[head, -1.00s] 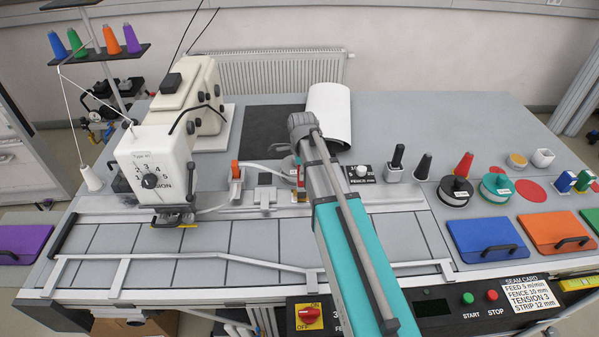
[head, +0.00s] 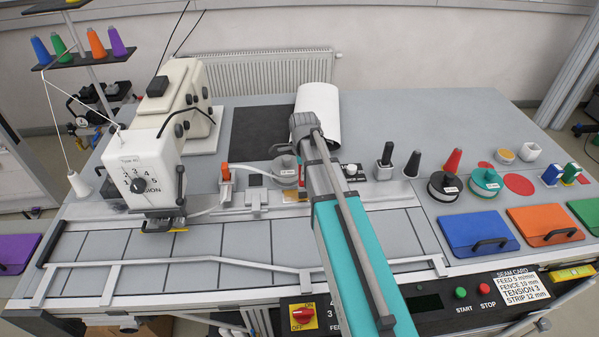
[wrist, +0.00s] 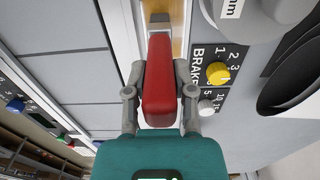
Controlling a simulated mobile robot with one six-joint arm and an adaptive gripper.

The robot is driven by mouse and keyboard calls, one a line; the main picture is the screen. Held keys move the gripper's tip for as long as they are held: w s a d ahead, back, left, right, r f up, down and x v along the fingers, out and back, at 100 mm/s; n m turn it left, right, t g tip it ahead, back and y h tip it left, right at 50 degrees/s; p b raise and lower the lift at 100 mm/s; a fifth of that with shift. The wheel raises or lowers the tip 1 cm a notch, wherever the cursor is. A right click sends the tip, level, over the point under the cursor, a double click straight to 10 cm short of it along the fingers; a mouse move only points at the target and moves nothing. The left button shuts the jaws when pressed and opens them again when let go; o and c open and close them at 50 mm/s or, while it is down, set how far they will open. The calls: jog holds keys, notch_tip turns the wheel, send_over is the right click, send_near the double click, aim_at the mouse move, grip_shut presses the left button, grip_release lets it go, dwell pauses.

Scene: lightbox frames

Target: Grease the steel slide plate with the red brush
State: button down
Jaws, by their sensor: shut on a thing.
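In the wrist view my gripper (wrist: 160,78) is shut on the red brush, with one finger on each side of its red handle (wrist: 160,98). The brush's dark tip (wrist: 160,17) points to the top of the picture. It lies over a narrow amber-coloured strip (wrist: 178,32) between pale metal edges, which looks like the slide plate with grease on it. I cannot tell whether the tip touches it. In the head view my arm hides the gripper and most of the brush. Long steel strips (head: 232,213) run along the table on the left of my arm.
A white sewing machine (head: 140,165) stands at the left. A white roll (head: 318,110) lies behind my arm. A dark cone (head: 413,163), a red cone (head: 453,161) and round tins (head: 485,183) stand at the right. A low rail (head: 215,259) runs along the front.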

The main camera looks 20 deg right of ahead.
jog(key=shift+d, duration=0.1)
dwell(0.3)
jog(key=d, duration=0.3)
jog(key=shift+s+d, duration=0.1)
jog(key=shift+s, duration=0.3)
dwell(0.4)
jog(key=shift+w, duration=0.1)
jog(key=shift+w+a, duration=0.15)
jog(key=shift+a, duration=0.75)
jog(key=shift+w+a, duration=0.15)
jog(key=shift+a, duration=0.8)
jog(key=shift+w+a, duration=0.15)
jog(key=shift+a, duration=0.7)
jog(key=shift+w+a, duration=0.15)
jog(key=shift+a, duration=0.65)
